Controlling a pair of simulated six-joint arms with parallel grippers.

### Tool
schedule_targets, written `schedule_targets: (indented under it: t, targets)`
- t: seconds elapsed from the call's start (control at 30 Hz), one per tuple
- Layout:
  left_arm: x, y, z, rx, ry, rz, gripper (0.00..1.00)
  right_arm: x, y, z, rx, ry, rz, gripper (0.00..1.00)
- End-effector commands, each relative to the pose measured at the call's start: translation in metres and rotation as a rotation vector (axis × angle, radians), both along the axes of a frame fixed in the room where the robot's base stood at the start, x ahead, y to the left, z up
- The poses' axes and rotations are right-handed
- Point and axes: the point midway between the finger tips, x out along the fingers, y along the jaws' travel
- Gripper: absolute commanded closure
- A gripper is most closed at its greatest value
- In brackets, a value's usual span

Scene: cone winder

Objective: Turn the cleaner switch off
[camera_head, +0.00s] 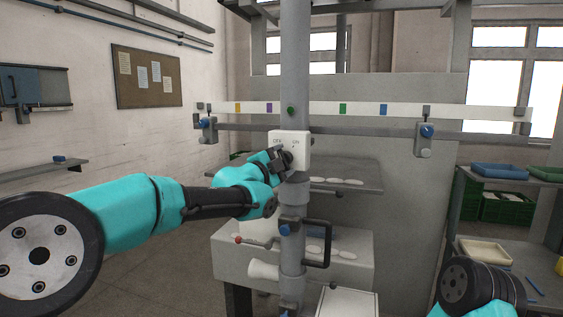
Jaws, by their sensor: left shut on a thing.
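The cleaner switch is a white box (303,141) on the grey upright pipe, with small lettering "OFF" at its left and "ON" at its right. My left gripper (284,160) is at the lower left of the box, shut on the dark switch knob, which it mostly hides. Which way the knob points cannot be told. Of my right arm only a teal and black part shows at the lower right; its gripper is out of view.
A white rail (360,110) with coloured marks crosses behind the pipe. A black handle (318,244) and a white cone (263,270) are below the switch. A grey shelf (355,174) lies behind the gripper.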

Motion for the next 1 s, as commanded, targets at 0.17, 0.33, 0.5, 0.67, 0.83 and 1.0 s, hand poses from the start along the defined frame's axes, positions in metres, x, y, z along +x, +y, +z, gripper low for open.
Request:
schedule_targets:
  t: [0.17, 0.33, 0.5, 0.67, 0.83, 1.0]
  targets:
    - [0.0, -0.0005, -0.0011, -0.054, 0.019, -0.001, 0.56, 0.0, 0.0, 0.0, 0.0, 0.0, 0.0, 0.57]
    - [0.0, -0.0005, -0.001, -0.073, 0.025, -0.001, 0.56, 0.0, 0.0, 0.0, 0.0, 0.0, 0.0, 0.57]
    - [0.0, -0.0005, -0.001, -0.074, 0.025, -0.001, 0.56, 0.0, 0.0, 0.0, 0.0, 0.0, 0.0, 0.57]
    - [0.0, -0.0005, -0.001, -0.074, 0.025, -0.001, 0.31, 0.0, 0.0, 0.0, 0.0, 0.0, 0.0, 0.57]
    - [0.0, -0.0004, -0.0007, -0.074, 0.024, 0.0, 0.15, 0.0, 0.0, 0.0, 0.0, 0.0, 0.0, 0.57]
    - [-0.0001, -0.0003, -0.0005, -0.074, 0.024, 0.0, 0.06, 0.0, 0.0, 0.0, 0.0, 0.0, 0.0, 0.57]
